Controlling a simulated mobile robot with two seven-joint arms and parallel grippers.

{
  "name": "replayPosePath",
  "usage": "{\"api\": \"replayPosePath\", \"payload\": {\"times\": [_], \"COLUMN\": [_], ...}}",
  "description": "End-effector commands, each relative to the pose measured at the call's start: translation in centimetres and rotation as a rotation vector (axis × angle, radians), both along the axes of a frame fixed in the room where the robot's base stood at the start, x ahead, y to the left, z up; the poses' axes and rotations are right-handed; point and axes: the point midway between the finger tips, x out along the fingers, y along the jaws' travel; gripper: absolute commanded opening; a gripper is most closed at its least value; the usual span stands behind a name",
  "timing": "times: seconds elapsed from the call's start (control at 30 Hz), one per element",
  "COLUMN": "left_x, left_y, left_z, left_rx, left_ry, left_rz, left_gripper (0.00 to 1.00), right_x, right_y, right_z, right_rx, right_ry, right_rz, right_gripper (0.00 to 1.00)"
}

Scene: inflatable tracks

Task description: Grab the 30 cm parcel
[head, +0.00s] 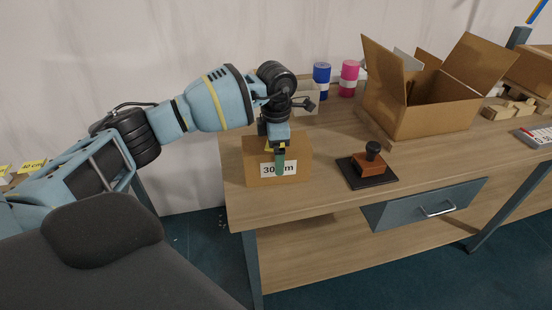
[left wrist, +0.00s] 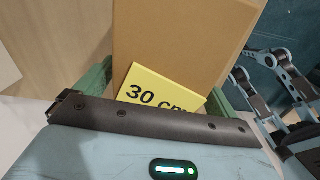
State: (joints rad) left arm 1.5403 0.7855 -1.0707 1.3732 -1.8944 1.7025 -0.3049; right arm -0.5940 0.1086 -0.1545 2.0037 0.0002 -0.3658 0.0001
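The 30 cm parcel (head: 263,154) is a small brown cardboard box at the left end of the wooden table, with a white "30 cm" label on its front and a yellow one on top. My left gripper (head: 276,157) points down over it, one green finger in front of the front face, partly covering the label. In the left wrist view, the parcel (left wrist: 170,40) lies between the two green fingers, its yellow label near the palm. The fingers look close to its sides; I cannot tell whether they press on it. My right gripper is not in view.
On the table (head: 320,190) are a stamp on a dark pad (head: 373,165), a large open carton (head: 430,110), a blue roll (head: 321,78) and a pink roll (head: 348,78). A pale object stands just behind the parcel. A grey drawer (head: 425,205) hangs below the tabletop.

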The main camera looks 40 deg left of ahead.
Motion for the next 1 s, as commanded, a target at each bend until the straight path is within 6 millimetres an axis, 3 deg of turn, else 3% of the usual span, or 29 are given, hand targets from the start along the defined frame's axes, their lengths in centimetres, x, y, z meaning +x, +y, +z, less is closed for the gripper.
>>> {"api": "replayPosePath", "payload": {"times": [0.07,0.47,0.77,1.0], "left_x": [0.0,0.1,0.1,0.1], "left_y": [0.0,0.0,0.0,0.0], "left_z": [0.0,0.2,0.5,2.7], "left_rx": [0.000,-0.001,-0.001,-0.001], "left_ry": [0.000,-0.004,-0.004,-0.005], "left_rz": [0.000,0.000,0.000,0.000], "left_gripper": [0.84,0.33,0.33,0.33], "right_x": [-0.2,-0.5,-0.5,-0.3], "right_y": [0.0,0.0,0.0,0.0], "right_z": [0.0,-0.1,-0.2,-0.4], "right_rx": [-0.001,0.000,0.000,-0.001], "right_ry": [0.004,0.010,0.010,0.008], "right_rz": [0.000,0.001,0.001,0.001], "right_gripper": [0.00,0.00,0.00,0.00]}}
